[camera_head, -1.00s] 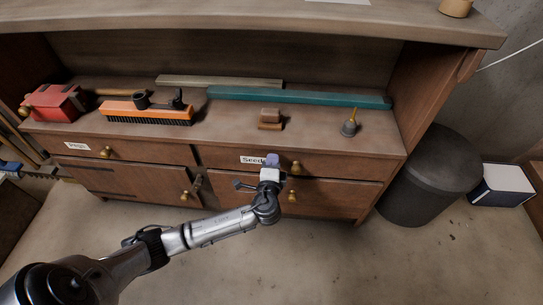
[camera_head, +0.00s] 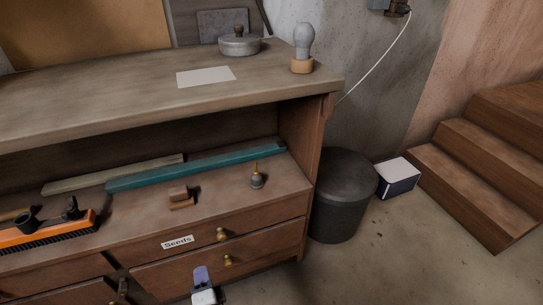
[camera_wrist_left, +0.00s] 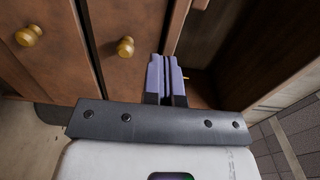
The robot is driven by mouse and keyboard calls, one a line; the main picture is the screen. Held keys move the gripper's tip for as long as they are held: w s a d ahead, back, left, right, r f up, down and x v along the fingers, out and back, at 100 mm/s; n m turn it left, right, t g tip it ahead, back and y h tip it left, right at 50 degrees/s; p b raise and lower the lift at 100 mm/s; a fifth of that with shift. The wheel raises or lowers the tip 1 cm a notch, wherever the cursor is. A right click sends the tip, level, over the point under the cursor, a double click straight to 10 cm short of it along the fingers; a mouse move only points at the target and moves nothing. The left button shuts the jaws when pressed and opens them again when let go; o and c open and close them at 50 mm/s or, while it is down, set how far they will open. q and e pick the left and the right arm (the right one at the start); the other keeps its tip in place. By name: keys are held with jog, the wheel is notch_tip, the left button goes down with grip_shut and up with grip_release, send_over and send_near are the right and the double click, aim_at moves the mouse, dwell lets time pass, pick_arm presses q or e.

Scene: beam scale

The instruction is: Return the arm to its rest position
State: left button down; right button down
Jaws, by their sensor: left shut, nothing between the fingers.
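My left gripper (camera_head: 201,275) shows at the bottom of the head view, in front of the lower drawers of the wooden cabinet (camera_head: 150,262). Its purple fingers are together with nothing between them; they also show in the left wrist view (camera_wrist_left: 167,76). There they are close to the cabinet front, with brass knobs (camera_wrist_left: 125,46) to their left and a dark opening to their right. Most of my left arm is below the head view. My right gripper is in neither view.
The Seeds drawer (camera_head: 178,242) looks closed. A brush with an orange body (camera_head: 45,232), a teal bar (camera_head: 195,167) and a small oil can (camera_head: 257,180) lie on the shelf. A dark bin (camera_head: 342,200), a white-topped box (camera_head: 397,178) and wooden steps (camera_head: 480,170) stand at the right.

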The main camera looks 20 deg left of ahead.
pick_arm(q)
jog(key=s+d+r+n+g+h+p, duration=0.25)
jog(key=s+g+h+p, duration=0.2)
jog(key=s, duration=0.35)
jog(key=s+d+r+n+g+h+p, duration=0.2)
jog(key=s+r+n+g+h+p, duration=0.1)
jog(key=s+p, duration=0.35)
jog(key=s+d+r+n+g+h+p, duration=0.2)
jog(key=s+r+n+g+h+p, duration=0.15)
jog(key=s, duration=0.55)
notch_tip(320, 180, up, 36)
jog(key=p, duration=3.7)
jog(key=shift+w, duration=0.4)
jog(key=shift+a+f, duration=0.1)
